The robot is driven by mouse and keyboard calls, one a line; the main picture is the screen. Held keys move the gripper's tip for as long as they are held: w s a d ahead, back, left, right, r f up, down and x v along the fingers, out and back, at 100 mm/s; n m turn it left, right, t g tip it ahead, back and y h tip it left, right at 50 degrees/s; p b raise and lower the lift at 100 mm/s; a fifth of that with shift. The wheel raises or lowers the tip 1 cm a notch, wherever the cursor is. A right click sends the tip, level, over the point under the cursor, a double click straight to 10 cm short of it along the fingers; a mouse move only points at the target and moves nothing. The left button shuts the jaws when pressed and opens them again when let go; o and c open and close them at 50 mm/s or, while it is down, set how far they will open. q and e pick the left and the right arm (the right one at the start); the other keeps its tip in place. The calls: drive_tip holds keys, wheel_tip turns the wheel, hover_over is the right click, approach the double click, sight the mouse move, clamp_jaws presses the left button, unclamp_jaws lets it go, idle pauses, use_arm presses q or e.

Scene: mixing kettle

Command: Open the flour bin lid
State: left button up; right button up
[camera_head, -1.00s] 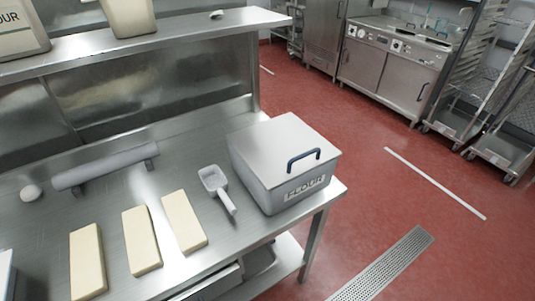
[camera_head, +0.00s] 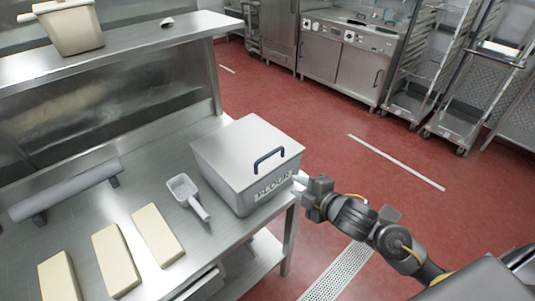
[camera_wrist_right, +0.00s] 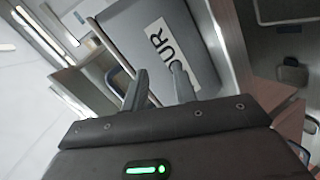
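The grey flour bin (camera_head: 225,170) stands at the right end of the steel table. Its flat lid (camera_head: 247,143) lies closed on top, with a dark blue handle (camera_head: 268,157) near the front edge. The FLOUR label is on the front face. My right gripper (camera_head: 302,188) is just right of the bin's front, lower than the handle and apart from it. In the right wrist view, its two fingers (camera_wrist_right: 158,85) are spread with nothing between them, and the bin's labelled face (camera_wrist_right: 180,35) is beyond them. My left gripper is not in view.
A white scoop (camera_head: 188,195) lies left of the bin. Several pale blocks (camera_head: 117,262) and a rolling pin (camera_head: 65,190) lie further left. A shelf (camera_head: 130,52) with a tub (camera_head: 72,28) is behind. Open red floor is to the right.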

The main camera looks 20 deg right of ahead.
sight(268, 154)
wheel_tip(268, 154, up, 9)
drive_tip(key=s+a+n+t+y, duration=0.1)
drive_tip(key=s+a+n+y, duration=0.15)
drive_tip(key=n, duration=0.25)
drive_tip(key=p+x, duration=0.1)
drive_tip(key=x, duration=0.9)
drive_tip(key=shift+w+d+r+p, duration=0.1)
drive_tip(key=shift+d+r+p, duration=0.15)
drive_tip(key=shift+p, duration=0.1)
drive_tip(key=shift+x, duration=0.8)
drive_tip(key=shift+f, duration=0.1)
clamp_jaws()
